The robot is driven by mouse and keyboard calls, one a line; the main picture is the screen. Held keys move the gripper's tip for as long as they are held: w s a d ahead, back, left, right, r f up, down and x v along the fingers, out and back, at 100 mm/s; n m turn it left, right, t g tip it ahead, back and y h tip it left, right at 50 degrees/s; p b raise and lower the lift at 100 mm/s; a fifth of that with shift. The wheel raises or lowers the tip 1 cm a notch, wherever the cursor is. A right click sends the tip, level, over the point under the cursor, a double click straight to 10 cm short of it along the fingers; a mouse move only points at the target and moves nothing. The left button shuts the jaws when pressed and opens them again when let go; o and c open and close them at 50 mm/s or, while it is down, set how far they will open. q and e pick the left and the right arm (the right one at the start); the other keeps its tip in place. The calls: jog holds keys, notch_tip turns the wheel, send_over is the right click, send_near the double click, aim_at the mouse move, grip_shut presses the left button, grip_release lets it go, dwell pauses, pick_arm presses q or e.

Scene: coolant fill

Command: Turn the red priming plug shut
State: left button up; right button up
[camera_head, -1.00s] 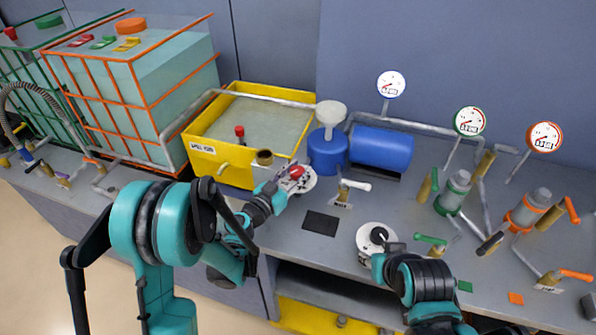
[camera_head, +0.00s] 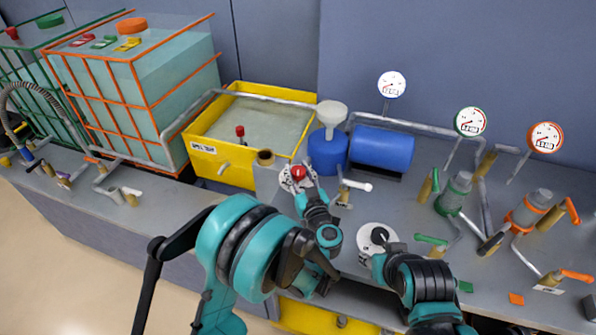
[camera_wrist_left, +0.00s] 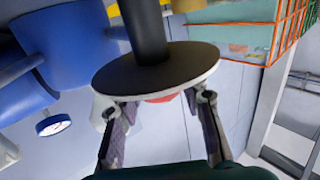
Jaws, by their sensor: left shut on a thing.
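The red priming plug (camera_head: 298,171) sits on a round white disc (camera_head: 285,183) beside the blue pump in the head view. My left gripper (camera_head: 303,178) reaches up to it from below and is shut on the plug. In the left wrist view the red plug (camera_wrist_left: 161,98) shows partly between the two fingers of my left gripper (camera_wrist_left: 165,102), against a round dark-faced disc (camera_wrist_left: 155,82); the rest of the plug is hidden. My right gripper (camera_head: 382,247) is at a second white disc with a black knob (camera_head: 379,235); its fingers are too small to read.
A blue pump (camera_head: 327,152) with a white funnel (camera_head: 331,113) and a blue cylinder (camera_head: 382,150) stand behind the plug. The yellow tank (camera_head: 222,166) is to the left. A white-handled valve (camera_head: 355,186) is close on the right. Valves and gauges fill the right side.

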aim_at(298, 170)
pick_arm(q)
jog(key=shift+n+g+y, duration=0.7)
jog(key=shift+n+y, duration=0.5)
jog(key=shift+y, duration=0.6)
jog(key=o, duration=1.2)
jog(key=shift+r, duration=0.1)
notch_tip(298, 170, up, 10)
jog(key=shift+f, duration=0.1)
